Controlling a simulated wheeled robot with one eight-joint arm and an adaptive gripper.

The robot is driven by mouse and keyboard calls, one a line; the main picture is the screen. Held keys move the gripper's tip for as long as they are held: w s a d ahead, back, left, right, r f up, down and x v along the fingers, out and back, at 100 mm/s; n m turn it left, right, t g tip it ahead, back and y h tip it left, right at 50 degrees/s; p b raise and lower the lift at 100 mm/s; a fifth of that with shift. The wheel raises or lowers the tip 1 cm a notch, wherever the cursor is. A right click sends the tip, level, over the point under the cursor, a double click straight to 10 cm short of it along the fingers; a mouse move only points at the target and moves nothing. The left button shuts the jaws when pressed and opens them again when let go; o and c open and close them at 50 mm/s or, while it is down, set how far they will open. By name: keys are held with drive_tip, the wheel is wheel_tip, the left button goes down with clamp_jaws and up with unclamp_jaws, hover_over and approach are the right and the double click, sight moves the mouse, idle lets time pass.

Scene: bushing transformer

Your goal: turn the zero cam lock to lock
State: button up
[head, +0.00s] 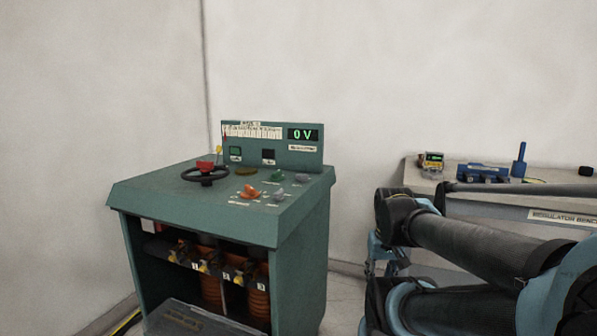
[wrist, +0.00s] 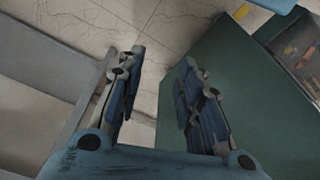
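A green transformer cabinet (head: 222,208) stands at the left in the head view. Its sloped top carries a black handwheel (head: 206,178) with a red block (head: 205,165) at its far side, an orange knob (head: 249,191), a green knob (head: 278,175) and grey knobs (head: 302,178). The labels are too small to read, so I cannot tell which part is the zero cam lock. In the wrist view my gripper (wrist: 162,57) is open and empty, its fingers apart above the floor beside the cabinet's green side (wrist: 230,95). In the head view my arm is right of the cabinet, apart from it.
The cabinet's upright panel shows a "0 V" display (head: 303,135). A bench (head: 430,180) labelled "REGULATOR BENCH" stands at the right, holding a meter (head: 432,161) and a blue tool (head: 519,160). Walls close off the back. Orange coils (head: 259,297) sit in the cabinet's open front.

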drive_tip(key=shift+w+a, duration=0.25)
drive_tip(key=shift+w, duration=0.1)
drive_tip(key=shift+o, duration=0.3)
drive_tip(key=o, duration=0.4)
drive_tip(key=shift+s+r, duration=0.2)
drive_tip(key=shift+o, duration=1.1)
drive_tip(key=w+a+r, duration=0.2)
drive_tip(key=w+r, duration=0.4)
drive_tip(key=r, duration=0.5)
drive_tip(key=shift+w+a+r+m, duration=0.2)
drive_tip(key=shift+w+r+m, duration=0.1)
drive_tip(key=shift+w+m, duration=0.1)
wheel_tip(320, 180, up, 26)
drive_tip(key=r+m+g, duration=0.1)
drive_tip(key=m+g, duration=0.1)
drive_tip(key=m, duration=0.1)
hover_over(302, 178)
drive_tip(key=f, duration=1.7)
drive_tip(key=shift+w+f, duration=0.4)
